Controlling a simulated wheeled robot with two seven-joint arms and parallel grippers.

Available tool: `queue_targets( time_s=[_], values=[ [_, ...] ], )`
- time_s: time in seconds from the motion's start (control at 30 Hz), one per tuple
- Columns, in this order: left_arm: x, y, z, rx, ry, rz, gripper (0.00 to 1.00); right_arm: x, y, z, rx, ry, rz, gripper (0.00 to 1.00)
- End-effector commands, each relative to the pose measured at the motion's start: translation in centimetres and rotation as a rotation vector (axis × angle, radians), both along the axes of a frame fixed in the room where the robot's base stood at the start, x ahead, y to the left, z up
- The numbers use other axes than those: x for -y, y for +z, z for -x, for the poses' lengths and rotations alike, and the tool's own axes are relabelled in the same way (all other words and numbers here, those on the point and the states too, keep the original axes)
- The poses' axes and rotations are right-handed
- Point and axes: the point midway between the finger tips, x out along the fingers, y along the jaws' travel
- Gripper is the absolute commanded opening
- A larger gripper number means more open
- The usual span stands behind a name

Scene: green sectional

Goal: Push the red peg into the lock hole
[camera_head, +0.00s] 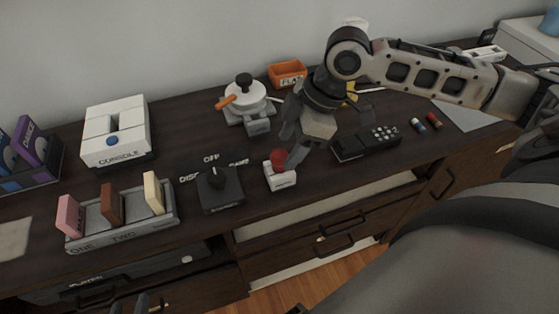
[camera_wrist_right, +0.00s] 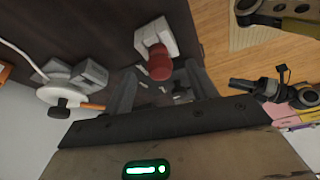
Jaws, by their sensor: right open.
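The red peg (camera_head: 278,157) stands on a small white lock block (camera_head: 282,180) on the dark desk. The hole itself is hidden. In the right wrist view the red peg (camera_wrist_right: 160,63) shows in front of the white block (camera_wrist_right: 148,36). My right gripper (camera_head: 289,146) is open beside the peg in the head view. In the right wrist view its two fingers (camera_wrist_right: 162,88) are spread, with the peg's red end near the gap between them. Whether they touch it is unclear. My left gripper (camera_head: 132,304) barely shows at the bottom edge of the head view; its opening is unclear.
A black dial box (camera_head: 220,190) stands left of the lock, and a black remote (camera_head: 366,143) lies to the right. A grey tray (camera_head: 125,226) with several coloured blocks, a white console (camera_head: 116,132), a white pot-like object (camera_head: 246,98) and an orange bin (camera_head: 287,75) are also on the desk.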

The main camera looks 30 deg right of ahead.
Motion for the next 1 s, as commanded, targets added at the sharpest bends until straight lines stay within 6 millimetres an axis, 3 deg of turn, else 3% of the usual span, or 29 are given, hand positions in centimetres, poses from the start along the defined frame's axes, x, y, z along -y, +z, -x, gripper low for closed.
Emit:
queue_targets(
  time_s=[0.2, 0.47, 0.5, 0.67, 1.0],
  values=[
    [0.1, -0.4, -0.1, 0.002, 0.003, 0.008, 0.36, -1.2, -2.7, -0.7, 0.0, 0.0, -0.001, 0.57],
    [0.1, -0.1, -0.2, 0.006, 0.005, 0.013, 0.36, -1.3, -3.0, -0.8, 0.0, 0.001, 0.001, 0.57],
    [0.1, -0.1, -0.2, 0.006, 0.005, 0.013, 0.36, -1.3, -3.0, -0.8, 0.0, 0.001, 0.001, 0.55],
    [0.1, -0.1, -0.2, 0.006, 0.005, 0.012, 0.36, -1.3, -3.0, -0.7, 0.0, 0.001, 0.0, 0.1],
    [0.1, 0.0, -0.2, 0.007, 0.005, 0.011, 0.36, -1.3, -2.8, -0.8, 0.001, 0.001, 0.001, 0.07]
  ],
)
